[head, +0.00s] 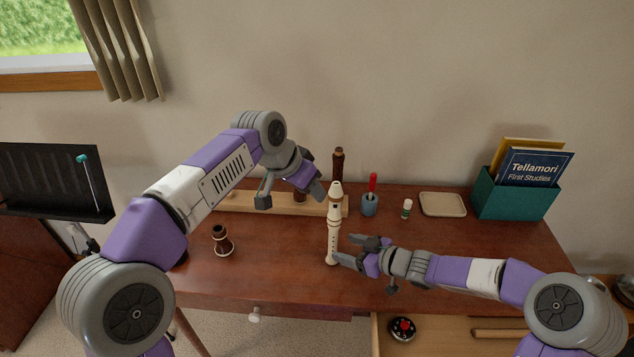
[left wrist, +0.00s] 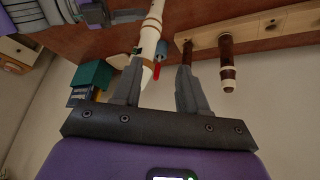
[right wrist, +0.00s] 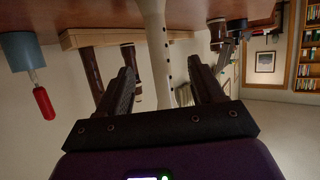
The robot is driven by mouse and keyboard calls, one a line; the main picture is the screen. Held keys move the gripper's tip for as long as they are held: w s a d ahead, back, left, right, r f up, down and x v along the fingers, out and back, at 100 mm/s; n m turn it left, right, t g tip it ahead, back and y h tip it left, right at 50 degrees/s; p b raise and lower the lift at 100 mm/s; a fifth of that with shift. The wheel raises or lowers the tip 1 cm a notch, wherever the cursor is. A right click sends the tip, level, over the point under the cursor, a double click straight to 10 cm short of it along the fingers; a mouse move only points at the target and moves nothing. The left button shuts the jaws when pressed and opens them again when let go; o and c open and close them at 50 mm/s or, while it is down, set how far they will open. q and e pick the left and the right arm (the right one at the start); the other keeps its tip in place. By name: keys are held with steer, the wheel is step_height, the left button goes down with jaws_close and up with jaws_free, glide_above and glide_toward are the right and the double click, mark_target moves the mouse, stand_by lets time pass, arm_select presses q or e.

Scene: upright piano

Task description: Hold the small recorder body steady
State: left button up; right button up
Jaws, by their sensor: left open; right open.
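The small cream recorder body (head: 333,228) stands upright near the middle of the desk. My right gripper (head: 352,251) is open, low at its right side. In the right wrist view the recorder (right wrist: 158,45) lies between the open fingers (right wrist: 162,70); contact cannot be told. My left gripper (head: 290,196) is open, above the desk to the left of the recorder's top. In the left wrist view the recorder's top end (left wrist: 148,55) shows between the open left fingers (left wrist: 159,68), but it looks farther away than them.
A wooden stand (head: 238,202) with dark brown pieces (head: 339,163) lies behind. A brown piece (head: 222,241) stands at left. A blue cup with a red-handled tool (head: 369,205), small bottle (head: 407,209), beige tray (head: 443,204) and teal book box (head: 511,201) stand at right.

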mark_target(328, 242)
steer(key=shift+w+a+f, duration=0.15)
steer(key=shift+w+a, duration=0.05)
steer(key=shift+a, duration=0.1)
steer(key=x, duration=0.6)
steer(key=shift+w+a+f, duration=0.15)
steer(key=shift+w+a, duration=0.15)
arm_select(q)
steer(key=shift+s+d+r+m, duration=0.2)
steer(key=shift+d+r+m, duration=0.2)
steer(key=shift+d+r, duration=0.1)
steer(key=shift+s+d+r+m, duration=0.2)
steer(key=shift+d+r+m, duration=0.2)
steer(key=shift+r, duration=0.1)
